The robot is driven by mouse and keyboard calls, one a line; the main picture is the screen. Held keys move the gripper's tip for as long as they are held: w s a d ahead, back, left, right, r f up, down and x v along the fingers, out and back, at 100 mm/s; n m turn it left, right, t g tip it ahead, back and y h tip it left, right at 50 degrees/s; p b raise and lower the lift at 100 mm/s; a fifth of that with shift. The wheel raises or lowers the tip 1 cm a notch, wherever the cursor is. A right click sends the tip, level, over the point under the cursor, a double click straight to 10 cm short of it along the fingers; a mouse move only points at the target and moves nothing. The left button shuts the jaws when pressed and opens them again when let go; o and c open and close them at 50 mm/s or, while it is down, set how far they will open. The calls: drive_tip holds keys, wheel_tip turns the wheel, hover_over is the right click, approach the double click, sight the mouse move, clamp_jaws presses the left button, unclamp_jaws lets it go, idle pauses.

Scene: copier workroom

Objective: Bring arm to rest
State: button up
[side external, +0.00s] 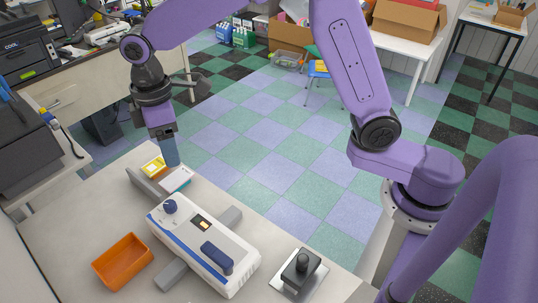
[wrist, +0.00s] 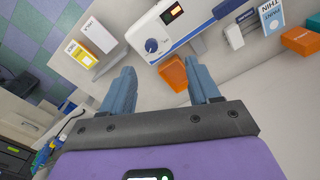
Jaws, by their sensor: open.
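My gripper (side external: 171,156) hangs fingers-down over the far end of the table (side external: 75,215) in the side external view. It appears just above or behind a yellow-marked box (side external: 154,166) and a white-and-blue box (side external: 177,180); the exact gap is hard to tell. In the wrist view my gripper (wrist: 162,88) has its two blue fingers spread wide, with nothing held between them. An orange item (wrist: 173,74) shows beyond the gap between the fingers, apart from them.
A white device with a blue knob (side external: 205,240) lies mid-table. An orange tray (side external: 122,261) and a black-handled item on a plate (side external: 300,270) flank it. A printer desk (side external: 75,85) stands behind left. Checkered floor lies open beyond the table.

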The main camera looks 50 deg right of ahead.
drive_tip(key=s+d, duration=1)
drive_tip(key=s, duration=0.4)
drive_tip(key=s+d, duration=1.1)
drive_tip(key=s, duration=0.2)
drive_tip(key=shift+s+d+f, duration=0.2)
drive_tip(key=shift+s, duration=0.15)
